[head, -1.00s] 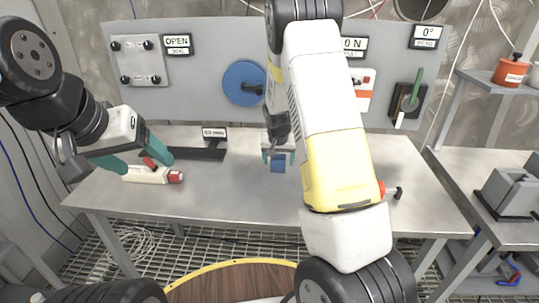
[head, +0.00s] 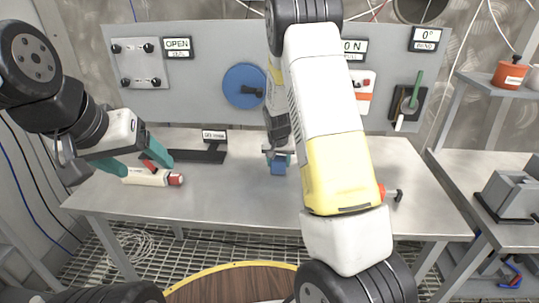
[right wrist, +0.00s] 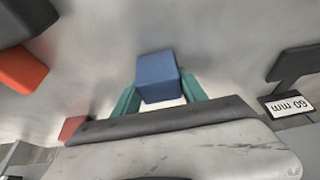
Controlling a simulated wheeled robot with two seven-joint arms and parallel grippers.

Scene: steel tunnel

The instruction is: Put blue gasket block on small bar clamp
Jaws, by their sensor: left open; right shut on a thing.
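The blue gasket block (head: 278,169) is between the teal fingers of my right gripper (head: 279,160), over the middle of the table. In the right wrist view, the block (right wrist: 157,75) is gripped between both fingers (right wrist: 160,98). I cannot tell whether it touches the table. An orange-red piece with a black handle (head: 397,194), possibly the small bar clamp, lies to the right and is partly hidden by my right arm. An orange and dark thing (right wrist: 22,70) shows at the left of the wrist view. My left gripper (head: 135,160) is open at the table's left.
A white tube with a red end (head: 150,176) lies by my left gripper. A dark flat fixture (head: 200,156) with an upright label stands behind it. The grey table (head: 225,195) is clear in front. A panel with a blue disc (head: 243,84) rises behind.

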